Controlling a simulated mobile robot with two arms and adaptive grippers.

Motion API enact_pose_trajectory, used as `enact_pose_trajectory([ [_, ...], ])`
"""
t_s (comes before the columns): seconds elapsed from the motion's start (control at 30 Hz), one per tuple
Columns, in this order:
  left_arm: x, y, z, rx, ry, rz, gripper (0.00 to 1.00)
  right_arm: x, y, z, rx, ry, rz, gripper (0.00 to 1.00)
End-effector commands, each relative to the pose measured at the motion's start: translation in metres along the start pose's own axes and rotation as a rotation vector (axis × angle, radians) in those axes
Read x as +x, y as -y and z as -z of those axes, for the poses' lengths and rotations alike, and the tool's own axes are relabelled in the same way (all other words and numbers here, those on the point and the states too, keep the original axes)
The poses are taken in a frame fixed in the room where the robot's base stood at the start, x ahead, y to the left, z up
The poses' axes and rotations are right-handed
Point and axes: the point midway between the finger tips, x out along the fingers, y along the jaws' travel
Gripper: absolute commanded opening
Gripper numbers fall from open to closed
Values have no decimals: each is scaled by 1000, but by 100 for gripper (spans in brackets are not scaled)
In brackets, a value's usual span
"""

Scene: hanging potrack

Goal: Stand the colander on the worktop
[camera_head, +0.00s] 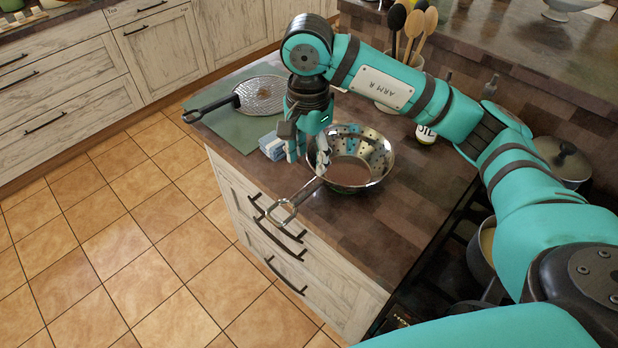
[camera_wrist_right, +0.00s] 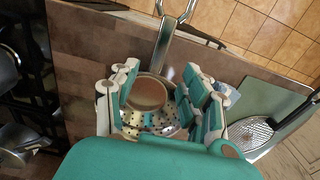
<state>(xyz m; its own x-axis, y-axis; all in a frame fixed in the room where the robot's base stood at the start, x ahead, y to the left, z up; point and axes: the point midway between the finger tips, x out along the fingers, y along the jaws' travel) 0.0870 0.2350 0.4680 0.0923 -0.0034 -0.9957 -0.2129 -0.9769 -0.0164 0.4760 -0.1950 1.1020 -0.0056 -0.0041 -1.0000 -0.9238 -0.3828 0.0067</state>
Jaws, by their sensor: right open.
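The metal colander (camera_head: 352,172), with a perforated bowl and a long handle, sits upright, mouth up, on the brown worktop (camera_head: 400,222) near its front edge. Its handle points toward the front left, and the looped end reaches over the edge. My right gripper (camera_head: 307,156) is open above the handle side of the bowl. In the right wrist view the colander (camera_wrist_right: 150,93) shows between the spread fingers of my right gripper (camera_wrist_right: 162,88), with the handle running away at the top. I cannot tell whether a finger touches the rim. My left gripper is not in view.
A blue-white block (camera_head: 272,147) is beside the gripper. Wooden spoons (camera_head: 412,24) stand behind my arm. Pots (camera_head: 562,160) are at the right. Worktop right of the colander is clear.

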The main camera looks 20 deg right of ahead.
Motion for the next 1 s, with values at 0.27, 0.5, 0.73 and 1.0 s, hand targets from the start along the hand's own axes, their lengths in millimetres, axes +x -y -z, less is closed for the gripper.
enact_pose_trajectory([
  [0.27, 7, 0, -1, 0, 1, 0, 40, -33, 0, 0, 0, -1, 1, 47],
  [0.5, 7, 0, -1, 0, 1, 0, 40, -36, 0, 0, 1, 0, -1, 47],
  [0.73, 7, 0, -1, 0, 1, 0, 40, -36, 0, 0, 0, 0, 0, 47],
  [1.0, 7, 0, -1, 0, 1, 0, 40, -35, 0, 0, 0, 0, 0, 47],
])
